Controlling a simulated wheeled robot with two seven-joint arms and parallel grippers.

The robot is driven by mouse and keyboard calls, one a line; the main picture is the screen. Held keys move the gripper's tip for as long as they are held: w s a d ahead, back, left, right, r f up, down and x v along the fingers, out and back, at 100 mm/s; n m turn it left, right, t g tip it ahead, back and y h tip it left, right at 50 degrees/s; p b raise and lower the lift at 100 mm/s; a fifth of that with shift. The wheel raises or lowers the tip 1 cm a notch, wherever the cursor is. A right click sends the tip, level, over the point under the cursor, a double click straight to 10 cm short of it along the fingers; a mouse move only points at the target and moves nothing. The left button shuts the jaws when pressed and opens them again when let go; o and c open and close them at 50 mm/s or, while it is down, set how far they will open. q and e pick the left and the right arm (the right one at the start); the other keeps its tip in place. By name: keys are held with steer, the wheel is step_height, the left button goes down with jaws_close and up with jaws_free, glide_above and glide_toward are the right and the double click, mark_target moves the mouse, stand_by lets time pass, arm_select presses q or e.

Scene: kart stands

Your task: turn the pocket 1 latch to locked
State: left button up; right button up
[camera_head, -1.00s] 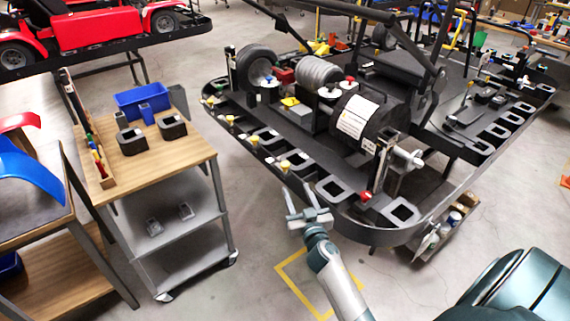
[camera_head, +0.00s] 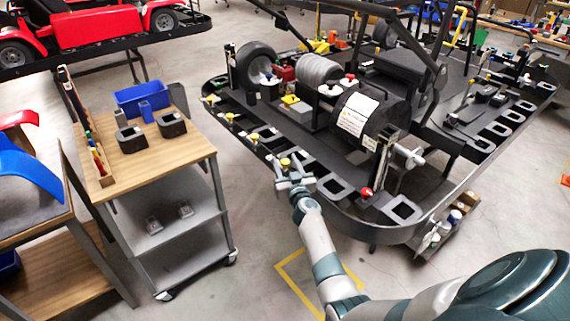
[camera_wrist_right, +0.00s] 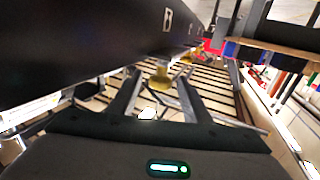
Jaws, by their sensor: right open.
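My right gripper (camera_head: 288,172) is open at the front edge of the black kart stand (camera_head: 345,216). It is beside a yellow latch knob (camera_head: 285,162). In the right wrist view, a yellow knob (camera_wrist_right: 160,77) hangs under the dark rim (camera_wrist_right: 75,50), between or just beyond the open fingers (camera_wrist_right: 159,88); contact cannot be told. Other yellow knobs (camera_head: 254,137) line the rim to the left, and a red knob (camera_head: 366,193) is to the right. A white mark on the rim is unclear, so I cannot tell which latch is pocket 1. My left gripper is out of view.
A wooden-topped cart (camera_head: 160,155) with a blue bin (camera_head: 141,97) stands to the left, with a floor gap between it and the stand. Wheels, a black drum (camera_head: 352,118) and frame bars rise above the stand. A yellow square (camera_head: 290,277) marks the floor.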

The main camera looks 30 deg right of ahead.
steer(key=shift+w+d, duration=0.1)
steer(key=shift+w, duration=0.2)
steer(key=c, duration=1.1)
steer(key=shift+o, duration=0.2)
